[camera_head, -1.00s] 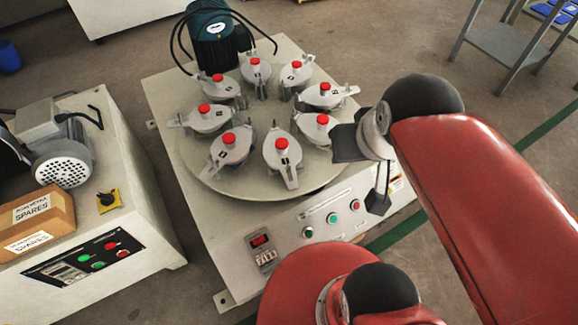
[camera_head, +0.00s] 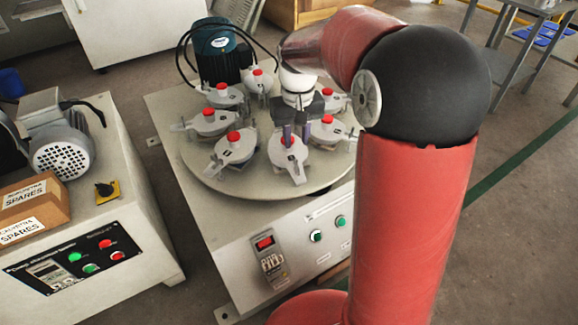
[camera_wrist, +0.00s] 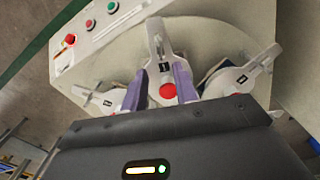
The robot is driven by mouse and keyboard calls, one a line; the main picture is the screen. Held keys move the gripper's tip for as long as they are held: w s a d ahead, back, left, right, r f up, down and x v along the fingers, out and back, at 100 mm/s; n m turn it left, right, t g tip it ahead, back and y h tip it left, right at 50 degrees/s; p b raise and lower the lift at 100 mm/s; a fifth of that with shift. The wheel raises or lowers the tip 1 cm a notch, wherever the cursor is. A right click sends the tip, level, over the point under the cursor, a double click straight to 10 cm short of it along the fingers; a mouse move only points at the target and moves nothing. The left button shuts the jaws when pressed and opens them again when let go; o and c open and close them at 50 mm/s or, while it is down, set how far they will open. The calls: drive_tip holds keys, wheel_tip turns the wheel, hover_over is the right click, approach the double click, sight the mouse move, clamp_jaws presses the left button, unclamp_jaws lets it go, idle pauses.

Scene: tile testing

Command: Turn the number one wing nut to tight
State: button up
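The number one wing nut appears to be the grey clamp piece with a red knob at the front of the round plate (camera_head: 225,178). In the head view this front wing nut (camera_head: 290,156) is partly covered by my fingers. In the wrist view the same wing nut (camera_wrist: 158,42) carries a small dark label, too small to read surely, and its red knob (camera_wrist: 168,91) shows between my fingers. My gripper (camera_wrist: 160,84) is open, with one purple finger on each side of the wing nut. I cannot tell whether the fingers touch it.
Several similar wing nuts with red knobs ring the plate, close on both sides, such as a left one (camera_head: 232,148) and a right one (camera_head: 328,131). A dark green motor (camera_head: 215,50) stands behind. A control panel (camera_head: 325,235) is on the machine's front. Another machine stands left.

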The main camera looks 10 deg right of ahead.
sight(296, 162)
wheel_tip(296, 162, down, 8)
drive_tip(key=shift+r+b, duration=0.15)
drive_tip(key=shift+b, duration=0.75)
clamp_jaws()
